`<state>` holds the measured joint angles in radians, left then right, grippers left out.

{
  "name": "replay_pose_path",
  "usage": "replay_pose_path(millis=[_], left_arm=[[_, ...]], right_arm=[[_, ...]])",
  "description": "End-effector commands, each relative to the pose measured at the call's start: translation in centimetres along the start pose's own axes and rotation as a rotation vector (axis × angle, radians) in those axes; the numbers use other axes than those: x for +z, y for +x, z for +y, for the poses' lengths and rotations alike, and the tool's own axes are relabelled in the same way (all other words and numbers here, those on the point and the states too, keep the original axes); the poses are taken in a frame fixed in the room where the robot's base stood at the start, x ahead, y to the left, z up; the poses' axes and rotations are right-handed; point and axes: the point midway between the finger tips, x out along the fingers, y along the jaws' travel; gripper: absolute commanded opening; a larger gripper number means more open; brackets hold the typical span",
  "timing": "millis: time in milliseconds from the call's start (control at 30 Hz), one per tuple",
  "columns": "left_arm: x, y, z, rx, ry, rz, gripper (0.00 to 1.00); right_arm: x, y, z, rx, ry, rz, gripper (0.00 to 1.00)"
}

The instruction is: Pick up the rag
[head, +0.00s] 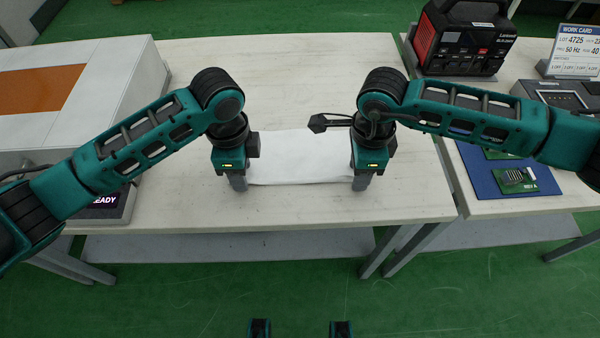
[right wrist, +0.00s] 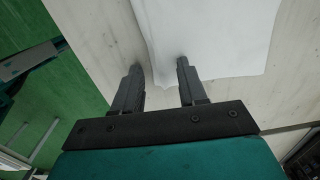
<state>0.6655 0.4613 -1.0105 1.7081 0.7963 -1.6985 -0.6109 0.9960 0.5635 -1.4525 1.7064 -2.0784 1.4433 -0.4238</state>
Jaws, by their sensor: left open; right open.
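The rag (head: 300,157) is a white cloth lying flat on the pale table between my two grippers. It also shows in the right wrist view (right wrist: 205,35), at the top. My left gripper (head: 238,184) is at the rag's left edge, pointing down. My right gripper (head: 362,183) is at the rag's right edge, pointing down, and its two fingers (right wrist: 158,80) are apart in the right wrist view. One finger overlaps the rag in that view and the other is beside its edge. Whether they touch the cloth is unclear. The left fingertips are partly hidden.
The pale table (head: 300,80) is clear behind the rag. A white box with an orange panel (head: 40,90) stands at left. On the right table are a red and black power unit (head: 462,38), a work card (head: 574,50) and a blue mat (head: 490,183) with circuit boards.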

Motion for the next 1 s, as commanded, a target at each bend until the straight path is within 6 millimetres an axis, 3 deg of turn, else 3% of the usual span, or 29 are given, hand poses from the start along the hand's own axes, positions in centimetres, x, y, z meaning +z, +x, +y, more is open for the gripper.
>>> replay_pose_path(millis=[833,1000], left_arm=[[0.02,0.08,0.04,0.001,0.0,-0.001,0.01],[0.03,0.08,0.03,0.001,0.0,-0.001,0.0]], right_arm=[[-0.06,0.21,0.19,0.006,0.0,0.003,0.0],[-0.09,0.23,0.2,0.006,0.0,0.004,0.0]])
